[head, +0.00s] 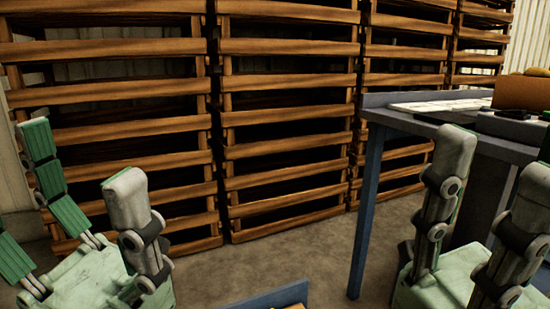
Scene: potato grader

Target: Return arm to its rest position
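My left gripper (82,165) is at the lower left of the head view, pointing up. Its green and grey fingers stand well apart, with nothing between them. My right gripper (494,170) is at the lower right, also pointing up. Its two grey fingers stand apart with no object held, in front of the blue table. The right picture edge cuts off part of the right gripper, and the arms behind both grippers are out of view.
Stacked wooden crates (288,140) fill the background. A blue table (415,122) at the right carries an orange-brown box (521,93) and a dark flat item (511,126). A blue edge (262,301) shows at the bottom centre. Concrete floor (270,265) between the grippers is clear.

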